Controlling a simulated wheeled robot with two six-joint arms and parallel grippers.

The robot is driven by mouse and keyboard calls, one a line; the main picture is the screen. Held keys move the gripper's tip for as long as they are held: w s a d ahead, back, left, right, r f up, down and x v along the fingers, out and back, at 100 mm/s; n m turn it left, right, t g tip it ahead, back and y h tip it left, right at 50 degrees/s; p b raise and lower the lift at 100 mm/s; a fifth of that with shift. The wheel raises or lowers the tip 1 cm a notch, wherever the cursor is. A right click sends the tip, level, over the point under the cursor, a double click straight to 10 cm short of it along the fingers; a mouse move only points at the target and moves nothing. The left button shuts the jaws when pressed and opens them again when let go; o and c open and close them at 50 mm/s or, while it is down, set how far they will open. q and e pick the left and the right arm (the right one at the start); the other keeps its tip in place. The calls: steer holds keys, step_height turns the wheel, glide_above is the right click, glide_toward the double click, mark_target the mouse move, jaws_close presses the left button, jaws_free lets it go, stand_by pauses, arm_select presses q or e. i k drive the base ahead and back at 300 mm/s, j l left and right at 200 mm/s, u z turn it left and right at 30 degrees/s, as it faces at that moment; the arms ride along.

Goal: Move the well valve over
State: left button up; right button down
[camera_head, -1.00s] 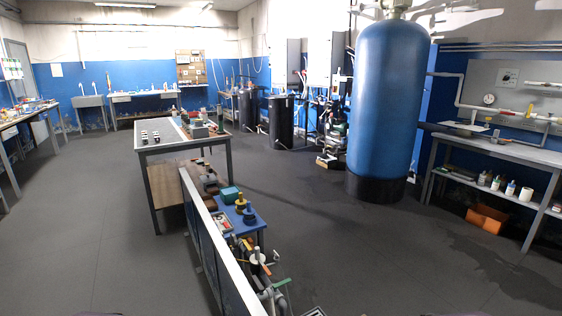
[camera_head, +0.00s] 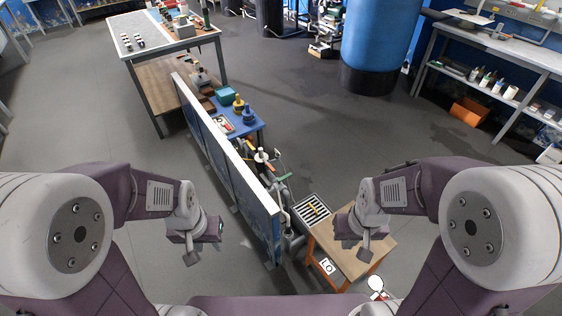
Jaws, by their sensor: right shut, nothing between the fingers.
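A group of pipes and valves (camera_head: 262,157) stands low beside the right face of the long panel, in the middle of the head view. It has a white-topped part, a small orange handle (camera_head: 271,167) and a green handle (camera_head: 281,177). I cannot tell which of these is the well valve. My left gripper (camera_head: 207,247) hangs left of the panel, apart from the valves; its finger opening is unclear. My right gripper (camera_head: 358,245) is shut and empty above a small wooden table, right of and nearer than the valves.
The long panel (camera_head: 222,160) stands between my two grippers. The small wooden table (camera_head: 368,258) and a striped grate (camera_head: 310,209) lie right of it. A blue bench (camera_head: 247,126) with bottles stands beyond the valves. A blue tank (camera_head: 381,45) stands farther back. Floor right of the valves is open.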

mark_target(283, 178)
steer(key=i+j+z, duration=0.1)
steer(key=j, duration=0.3)
steer(key=i+j, duration=0.2)
steer(key=j, duration=0.2)
steer(key=i+j+z, duration=0.15)
steer(key=j, duration=0.25)
steer(key=i+j, duration=0.15)
steer(key=j, duration=0.25)
steer(key=i+j+z, duration=0.15)
steer(key=j, duration=0.25)
steer(key=i+j, duration=0.1)
steer(key=j, duration=0.35)
steer(key=i+j+z, duration=0.25)
steer(key=i, duration=0.35)
steer(key=i+j+z, duration=0.2)
steer(key=i+j, duration=0.35)
